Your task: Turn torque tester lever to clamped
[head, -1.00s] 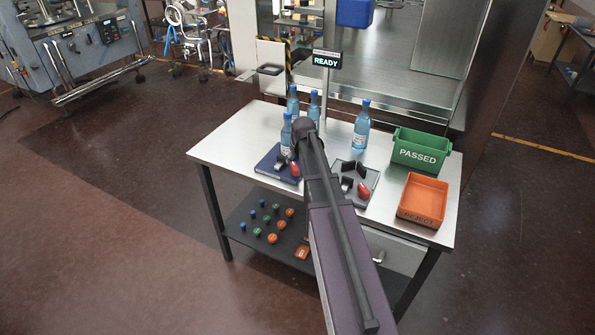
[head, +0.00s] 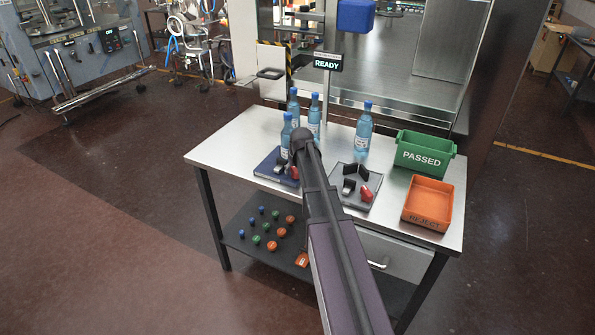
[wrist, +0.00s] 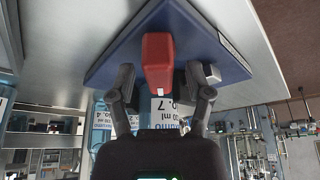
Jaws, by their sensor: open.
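A dark blue fixture base (head: 270,167) with a red lever (head: 294,172) and a dark jaw block sits on the left of the steel table. A similar grey base (head: 352,203) with a red lever (head: 366,194) and dark jaw blocks sits to its right. In the wrist view, the blue base (wrist: 110,62) appears upside down with its red lever (wrist: 158,60) in the middle. My gripper (wrist: 158,74) is open, with one finger on each side of that lever; contact is unclear. In the head view my arm hides the gripper.
Several blue-capped bottles (head: 363,130) stand behind the fixtures, close to my arm. A green PASSED bin (head: 422,158) and an orange REJECT tray (head: 427,205) are at the right. A READY sign (head: 328,62) rises behind. Coloured caps (head: 265,228) lie on the lower shelf.

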